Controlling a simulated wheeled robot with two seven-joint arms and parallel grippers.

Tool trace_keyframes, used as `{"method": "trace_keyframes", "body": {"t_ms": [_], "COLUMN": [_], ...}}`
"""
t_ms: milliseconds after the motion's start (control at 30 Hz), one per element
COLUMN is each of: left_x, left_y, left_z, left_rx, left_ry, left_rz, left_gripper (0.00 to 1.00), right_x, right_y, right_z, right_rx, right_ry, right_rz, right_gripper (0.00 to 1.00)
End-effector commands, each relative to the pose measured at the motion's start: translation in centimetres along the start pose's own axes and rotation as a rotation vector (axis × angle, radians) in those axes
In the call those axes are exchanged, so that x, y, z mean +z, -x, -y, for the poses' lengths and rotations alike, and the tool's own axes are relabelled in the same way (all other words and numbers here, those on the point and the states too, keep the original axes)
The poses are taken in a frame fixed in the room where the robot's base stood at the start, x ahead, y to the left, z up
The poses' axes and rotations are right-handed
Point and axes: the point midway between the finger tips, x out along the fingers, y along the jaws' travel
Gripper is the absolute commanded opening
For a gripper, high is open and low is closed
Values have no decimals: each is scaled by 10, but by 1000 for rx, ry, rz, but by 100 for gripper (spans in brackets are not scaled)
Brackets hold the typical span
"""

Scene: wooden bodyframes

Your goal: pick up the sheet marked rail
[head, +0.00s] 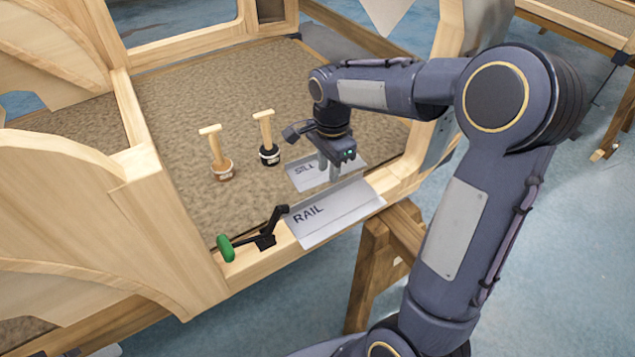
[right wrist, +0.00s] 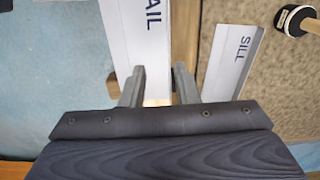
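The sheet marked RAIL (head: 340,212) is a pale grey bent sheet lying along the wooden front beam, part of it overhanging the outer side. In the right wrist view, the rail sheet (right wrist: 136,28) shows only the letters "AIL", and its edge lies ahead of the fingers. My right gripper (head: 329,172) points down near the inner edge of the rail sheet, beside the sill sheet. In the right wrist view, the right gripper (right wrist: 158,84) has its two fingers apart with nothing held between them. I cannot tell its exact height. My left gripper is not in view.
The sheet marked SILL (head: 301,180) lies on the brown floor panel just inside the beam, partly hidden by my gripper. A clamp with a green handle (head: 226,248) sits at the rail sheet's left end. Two wooden-handled tools (head: 217,155) and (head: 266,135) stand on the panel.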

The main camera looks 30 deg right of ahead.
Motion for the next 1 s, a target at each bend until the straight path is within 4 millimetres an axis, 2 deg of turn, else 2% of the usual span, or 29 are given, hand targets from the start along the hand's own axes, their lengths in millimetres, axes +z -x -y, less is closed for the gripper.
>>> {"method": "trace_keyframes", "body": {"t_ms": [367,633,967,1000], "left_x": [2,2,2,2], "left_y": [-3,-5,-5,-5], "left_z": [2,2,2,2], "left_rx": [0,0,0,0], "left_ry": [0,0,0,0], "left_rz": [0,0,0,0], "left_gripper": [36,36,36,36], "right_x": [-2,-3,-3,-3], "right_y": [-40,-78,-84,-84], "right_z": [6,9,9,9], "right_rx": [18,18,13,13], "right_ry": [-41,-41,-40,-40], "right_rz": [-11,-10,-10,-10], "right_gripper": [28,28,28,23]}}
